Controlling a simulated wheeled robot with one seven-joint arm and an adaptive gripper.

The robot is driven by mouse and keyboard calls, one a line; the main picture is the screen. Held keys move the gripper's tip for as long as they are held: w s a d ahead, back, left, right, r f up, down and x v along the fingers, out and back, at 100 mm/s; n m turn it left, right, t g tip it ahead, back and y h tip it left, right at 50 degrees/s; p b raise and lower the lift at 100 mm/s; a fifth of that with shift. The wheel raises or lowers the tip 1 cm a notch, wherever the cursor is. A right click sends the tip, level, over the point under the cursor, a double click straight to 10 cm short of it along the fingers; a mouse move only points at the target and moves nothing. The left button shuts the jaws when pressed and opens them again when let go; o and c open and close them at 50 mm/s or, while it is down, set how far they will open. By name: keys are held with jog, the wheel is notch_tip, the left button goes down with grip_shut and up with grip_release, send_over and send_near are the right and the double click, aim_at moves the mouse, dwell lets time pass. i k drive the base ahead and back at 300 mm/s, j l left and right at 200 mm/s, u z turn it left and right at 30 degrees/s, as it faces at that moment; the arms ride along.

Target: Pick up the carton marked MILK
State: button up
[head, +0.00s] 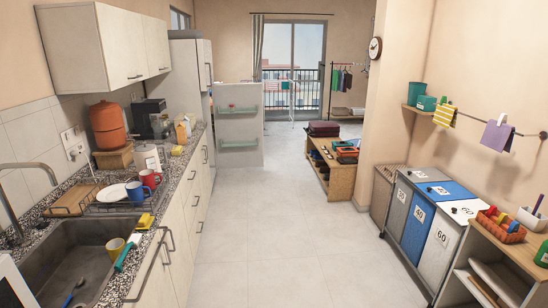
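I cannot read the word MILK on anything in the head view. A small orange and white pack (182,130) stands on the far part of the left counter, near the fridge. It is too small to tell whether it is a carton. A white container (148,157) stands nearer on the same counter, in front of the coffee machine; its marking is not legible. My gripper is not in view.
The counter (187,152) holds a sink (73,256), a dish rack with mugs, and an orange pot (108,125). The fridge (188,80) stands behind it, beside a white shelved panel (238,126). Grey and blue bins (424,210) line the right wall. The middle floor (285,220) is clear.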

aim_at(186, 121)
jog(key=i+z, duration=0.25)
jog(key=i, duration=1.9)
jog(key=i+l+u, duration=0.15)
jog(key=i+u, duration=0.25)
jog(key=i, duration=0.2)
jog(key=i+l+u, duration=0.45)
jog(key=i, duration=0.15)
jog(key=i+l+u, duration=0.4)
jog(key=i, duration=0.15)
jog(key=i+l+u, duration=0.4)
jog(key=l+u, duration=0.2)
jog(key=i+l+u, duration=0.15)
jog(key=l+u, duration=0.2)
jog(key=i+l+u, duration=0.1)
jog(key=l+u, duration=0.2)
jog(key=l, duration=0.25)
jog(key=i+z, duration=0.25)
jog(key=z, duration=0.2)
jog(key=i+j+z, duration=0.15)
jog(key=i+z, duration=0.15)
jog(key=z, duration=0.2)
jog(key=i+j+z, duration=0.3)
jog(key=i+j, duration=1.25)
jog(key=j, duration=0.1)
